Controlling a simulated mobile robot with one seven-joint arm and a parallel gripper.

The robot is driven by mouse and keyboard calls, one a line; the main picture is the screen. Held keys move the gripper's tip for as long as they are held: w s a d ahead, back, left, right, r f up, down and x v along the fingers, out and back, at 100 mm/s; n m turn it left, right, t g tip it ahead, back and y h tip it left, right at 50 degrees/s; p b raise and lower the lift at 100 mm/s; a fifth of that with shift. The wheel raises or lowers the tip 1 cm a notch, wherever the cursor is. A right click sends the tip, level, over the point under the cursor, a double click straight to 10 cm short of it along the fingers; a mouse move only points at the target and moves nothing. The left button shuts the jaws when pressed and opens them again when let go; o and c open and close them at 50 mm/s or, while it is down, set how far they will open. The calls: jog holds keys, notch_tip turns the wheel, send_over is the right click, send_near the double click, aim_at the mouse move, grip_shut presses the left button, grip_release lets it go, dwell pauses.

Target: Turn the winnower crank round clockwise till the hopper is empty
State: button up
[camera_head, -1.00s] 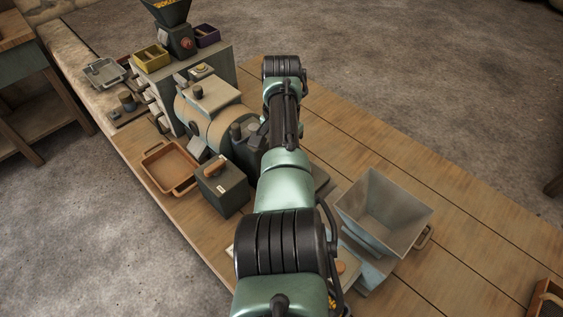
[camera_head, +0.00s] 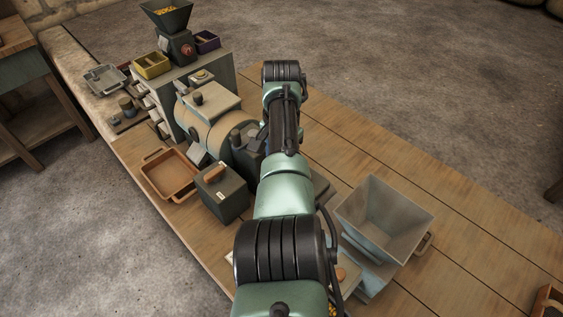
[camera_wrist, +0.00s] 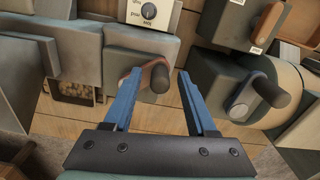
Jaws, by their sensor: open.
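My gripper (camera_wrist: 159,72) is open, its two blue fingers pointing up the wrist view. A crank with a brown arm (camera_wrist: 132,84) and dark knob (camera_wrist: 160,78) stands on a grey-green body (camera_wrist: 140,48), and the knob appears between the fingertips. Contact cannot be told. A second crank with a dark grip (camera_wrist: 268,92) is right of the fingers. In the head view a grey hopper (camera_head: 385,212) stands at the right, and its visible inside looks bare. My arm hides the gripper and crank there. Which crank is the winnower's is not certain.
A labelled dial (camera_wrist: 150,12) is above the crank. A dark box with a brown handle (camera_head: 222,190) and an orange-brown tray (camera_head: 170,173) are left of my arm. A smaller hopper with yellow contents (camera_head: 166,14) stands at the back.

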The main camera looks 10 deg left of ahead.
notch_tip(320, 180, up, 13)
jog(key=b, duration=0.1)
jog(key=shift+w+f, duration=0.1)
dwell(0.6)
jog(key=w+r+n+t+y, duration=0.1)
jog(key=w+r+n+t, duration=0.1)
jog(key=w+r+t, duration=0.65)
notch_tip(320, 180, up, 13)
jog(key=s+d+n+t+y, duration=0.1)
jog(key=s+n+t, duration=0.15)
jog(key=t, duration=0.45)
jog(key=s+d+r+t+h, duration=0.1)
jog(key=s+d+r+t, duration=0.2)
jog(key=s+r+t, duration=0.3)
jog(key=s+d+r+n+t+h, duration=0.1)
jog(key=s+d+r+t, duration=0.2)
jog(key=s+r, duration=1.1)
jog(key=s+t, duration=0.3)
jog(key=s, duration=0.2)
jog(key=shift+s+r, duration=0.35)
